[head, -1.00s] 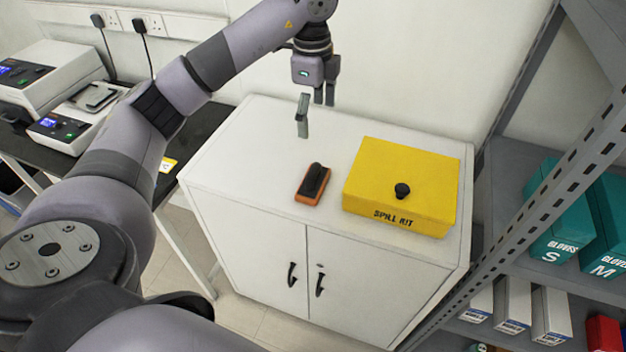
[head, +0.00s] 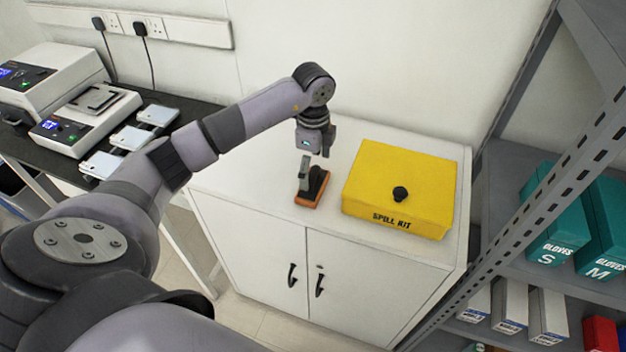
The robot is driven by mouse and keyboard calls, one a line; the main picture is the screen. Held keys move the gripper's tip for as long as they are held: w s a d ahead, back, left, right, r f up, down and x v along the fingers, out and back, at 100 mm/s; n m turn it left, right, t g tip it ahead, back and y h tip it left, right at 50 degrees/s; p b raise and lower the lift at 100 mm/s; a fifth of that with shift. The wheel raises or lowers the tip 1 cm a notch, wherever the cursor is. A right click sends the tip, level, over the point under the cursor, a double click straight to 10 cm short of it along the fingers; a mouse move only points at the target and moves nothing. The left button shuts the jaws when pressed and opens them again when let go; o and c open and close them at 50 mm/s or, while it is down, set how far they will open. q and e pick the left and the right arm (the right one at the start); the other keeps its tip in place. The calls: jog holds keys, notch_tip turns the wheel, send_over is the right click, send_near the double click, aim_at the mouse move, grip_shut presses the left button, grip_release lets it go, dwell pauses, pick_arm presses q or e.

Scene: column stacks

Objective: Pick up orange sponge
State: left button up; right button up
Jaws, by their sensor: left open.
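The orange sponge (head: 308,201) lies on top of a white cabinet (head: 250,187), left of the yellow spill kit box. It is an orange block with a black grip on top. My left gripper (head: 315,167) is open and points down over the sponge. One finger is in front of the sponge in the picture and hides part of it. The other finger shows above and to the right of it. I cannot tell whether the fingers touch the sponge. My right gripper is not in view.
The yellow spill kit box (head: 400,180) with a black knob stands close to the right of the sponge. A grey metal shelf (head: 515,165) with teal glove boxes (head: 562,225) stands at the right. A black bench (head: 190,115) with lab devices is at the left.

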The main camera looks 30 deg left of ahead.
pick_arm(q)
jog(key=shift+s+d+f, duration=0.1)
jog(key=shift+f, duration=1.4)
jog(key=shift+c, duration=0.2)
jog(key=c, duration=1.3)
jog(key=shift+r, duration=0.15)
notch_tip(320, 180, up, 12)
jog(key=b, duration=0.2)
notch_tip(320, 180, up, 8)
jog(key=p, duration=0.2)
send_over(313, 171)
jog(key=o, duration=0.7)
jog(key=shift+d, duration=0.1)
jog(key=c, duration=0.5)
